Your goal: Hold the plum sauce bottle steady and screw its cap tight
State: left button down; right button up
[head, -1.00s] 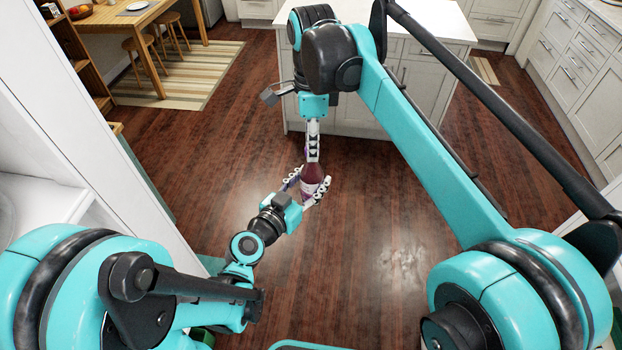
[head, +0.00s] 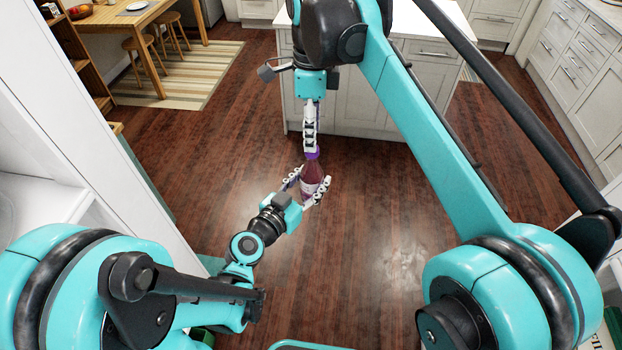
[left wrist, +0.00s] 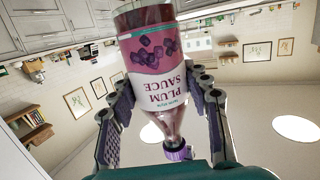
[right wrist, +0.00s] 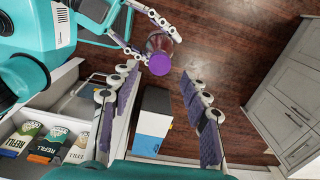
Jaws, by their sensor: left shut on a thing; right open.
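The plum sauce bottle (head: 311,181) is dark red with a pink and white label, which shows upside down in the left wrist view (left wrist: 160,70). My left gripper (head: 308,190) is shut around its body, holding it above the floor. The purple cap (head: 312,155) sits on the bottle's neck; it also shows in the left wrist view (left wrist: 177,150) and from above in the right wrist view (right wrist: 159,64). I cannot tell how tight it is. My right gripper (head: 311,148) is open just above the cap, its fingers apart on either side in its wrist view.
A white kitchen island (head: 355,105) stands behind the grippers. White shelving (head: 60,130) is close on the left; refill packs (right wrist: 45,143) stand in a compartment in the right wrist view. A black, white and blue box (right wrist: 153,120) is nearby. The wooden floor between is clear.

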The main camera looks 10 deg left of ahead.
jog(key=shift+r, duration=0.3)
jog(key=shift+c, duration=0.3)
jog(key=n, duration=0.6)
jog(key=shift+r, duration=0.4)
jog(key=n, duration=0.4)
jog(key=r+n, duration=0.1)
jog(key=n, duration=0.9)
jog(key=shift+r, duration=0.4)
jog(key=n, duration=0.6)
jog(key=shift+r+n, duration=0.3)
jog(key=shift+r, duration=0.1)
jog(key=shift+f, duration=0.1)
jog(key=shift+f, duration=3.9)
